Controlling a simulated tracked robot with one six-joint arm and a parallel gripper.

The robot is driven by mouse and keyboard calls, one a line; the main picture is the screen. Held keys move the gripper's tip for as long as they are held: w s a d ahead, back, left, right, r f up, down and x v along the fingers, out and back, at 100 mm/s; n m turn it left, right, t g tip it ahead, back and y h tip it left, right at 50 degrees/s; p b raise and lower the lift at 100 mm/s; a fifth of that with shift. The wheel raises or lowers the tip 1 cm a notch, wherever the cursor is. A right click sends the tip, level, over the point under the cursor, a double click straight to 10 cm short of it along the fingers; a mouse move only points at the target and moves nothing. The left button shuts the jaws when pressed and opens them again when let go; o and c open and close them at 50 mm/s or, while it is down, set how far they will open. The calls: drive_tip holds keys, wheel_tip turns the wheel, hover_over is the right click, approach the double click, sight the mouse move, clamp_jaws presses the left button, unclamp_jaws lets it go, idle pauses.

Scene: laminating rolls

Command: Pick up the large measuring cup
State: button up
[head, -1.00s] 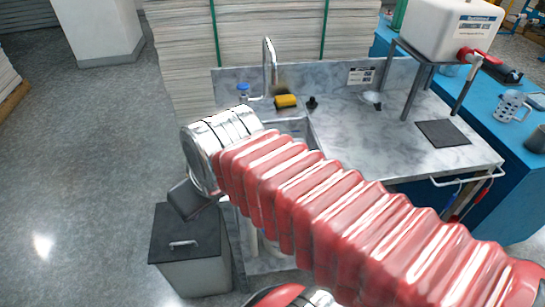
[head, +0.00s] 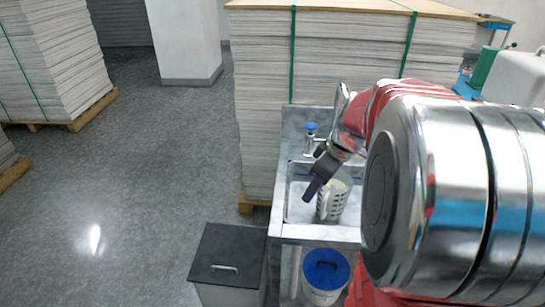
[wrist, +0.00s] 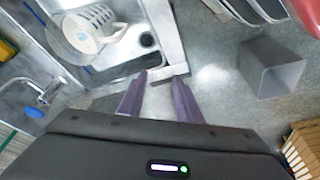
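A white measuring cup with dark marks (head: 333,200) is in the sink basin (head: 298,204) in the head view. In the wrist view the cup (wrist: 84,32) is at the upper left, with its handle toward the right. I cannot judge its size against another cup. My gripper (head: 309,190) is beside and above the cup in the head view, with its fingers pointing down. In the wrist view the two purple fingers (wrist: 160,78) are apart with nothing between them. The cup is off to the left of them, not touching.
A black-lidded bin (head: 225,252) and a blue-lidded bucket (head: 326,272) stand below the sink's front edge. A tap (head: 309,141) stands behind the basin, before a tall paper stack (head: 265,110).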

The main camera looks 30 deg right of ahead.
drive_tip(key=d+f+n, duration=0.1)
drive_tip(key=d+f, duration=0.4)
drive_tip(key=d, duration=0.6)
drive_tip(key=shift+s+d+f+n+y, duration=0.2)
drive_tip(key=shift+s+n+y, duration=0.1)
drive_tip(key=shift+s+y, duration=0.1)
drive_tip(key=shift+w, duration=0.1)
hover_over(332, 204)
drive_tip(key=s+a, duration=0.4)
wheel_tip(332, 204, down, 8)
drive_tip(key=shift+w+d, duration=0.1)
drive_tip(key=shift+w, duration=0.15)
drive_tip(key=shift+t, duration=0.3)
drive_tip(key=shift+d+x, duration=0.1)
drive_tip(key=shift+x, duration=1.2)
drive_tip(key=shift+d+x, duration=0.15)
drive_tip(key=shift+x, duration=1.15)
